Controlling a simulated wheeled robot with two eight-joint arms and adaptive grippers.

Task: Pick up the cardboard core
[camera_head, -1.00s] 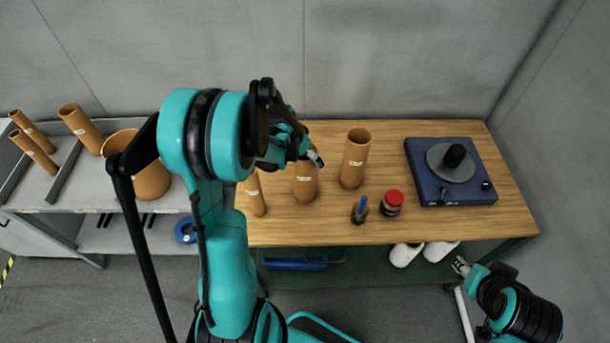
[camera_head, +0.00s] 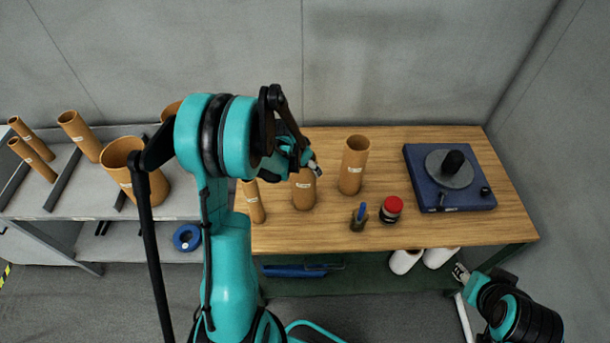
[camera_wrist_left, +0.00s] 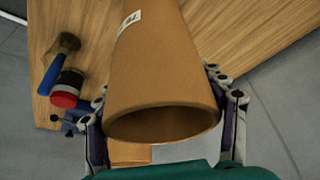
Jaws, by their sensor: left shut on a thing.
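A tan cardboard core (camera_head: 304,192) with a white label stands upright on the wooden table, the middle one of three there. My left gripper (camera_head: 313,165) is at its upper end, and my arm hides part of it. In the left wrist view the core (camera_wrist_left: 165,62) lies between the fingers of the left gripper (camera_wrist_left: 165,122), which is shut on it. Its round open end faces the camera. My right gripper (camera_head: 461,273) is at the lower right, off the table and away from the cores; its finger opening is too small to judge.
A narrower core (camera_head: 254,205) and another core (camera_head: 354,166) stand on either side. A grey shelf (camera_head: 190,205) at left carries several cores. White shoes (camera_head: 405,261) are below.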

